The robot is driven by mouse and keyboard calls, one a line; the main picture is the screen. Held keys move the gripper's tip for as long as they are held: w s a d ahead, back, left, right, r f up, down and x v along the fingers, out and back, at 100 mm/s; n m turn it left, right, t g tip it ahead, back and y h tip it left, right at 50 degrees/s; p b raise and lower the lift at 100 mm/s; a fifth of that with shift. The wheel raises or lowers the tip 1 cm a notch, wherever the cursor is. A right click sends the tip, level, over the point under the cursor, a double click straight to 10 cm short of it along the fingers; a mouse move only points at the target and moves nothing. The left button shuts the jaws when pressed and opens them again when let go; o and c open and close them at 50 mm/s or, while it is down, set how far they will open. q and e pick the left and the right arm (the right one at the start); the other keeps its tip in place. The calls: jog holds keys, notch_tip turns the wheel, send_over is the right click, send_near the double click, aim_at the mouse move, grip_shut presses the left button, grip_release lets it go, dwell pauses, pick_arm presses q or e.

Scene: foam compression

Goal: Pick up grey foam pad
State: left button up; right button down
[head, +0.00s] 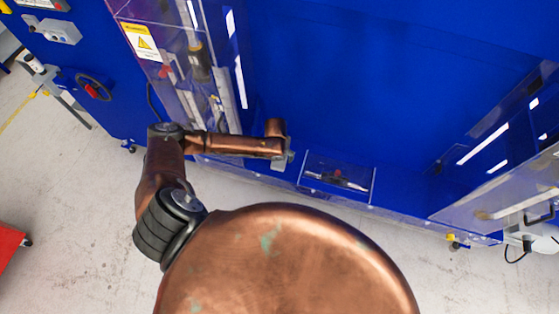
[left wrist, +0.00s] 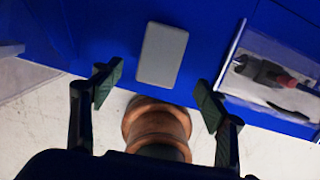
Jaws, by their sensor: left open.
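The grey foam pad (left wrist: 161,54) is a rounded rectangle lying on a blue surface, at the upper middle of the left wrist view. My left gripper (left wrist: 158,93) is open, its two dark fingers spread wide. In that picture the pad lies beyond the fingertips, between their two lines, and nothing is held. In the head view my left arm reaches in from the left and ends over the blue ledge near the middle. The wrist there mostly hides the gripper and I cannot make out the pad. My right gripper is in neither view.
A clear-walled bin (head: 338,178) with a dark and red tool sits right of my left wrist; it also shows in the left wrist view (left wrist: 270,72). A clear guard with a yellow warning label (head: 140,42) stands at left. An open clear door (head: 510,195) is at right.

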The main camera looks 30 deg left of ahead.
aim_at(279, 160)
pick_arm(q)
jog(key=f, duration=0.2)
jog(key=w+f, duration=0.1)
jog(key=f, duration=0.1)
jog(key=f+p, duration=0.1)
jog(key=f, duration=0.1)
jog(key=shift+w+a+f, duration=0.25)
jog(key=shift+w+a, duration=0.05)
jog(key=shift+w, duration=0.1)
jog(key=shift+c, duration=0.5)
jog(key=shift+c, duration=0.8)
jog(key=c, duration=0.8)
jog(key=shift+o, duration=0.2)
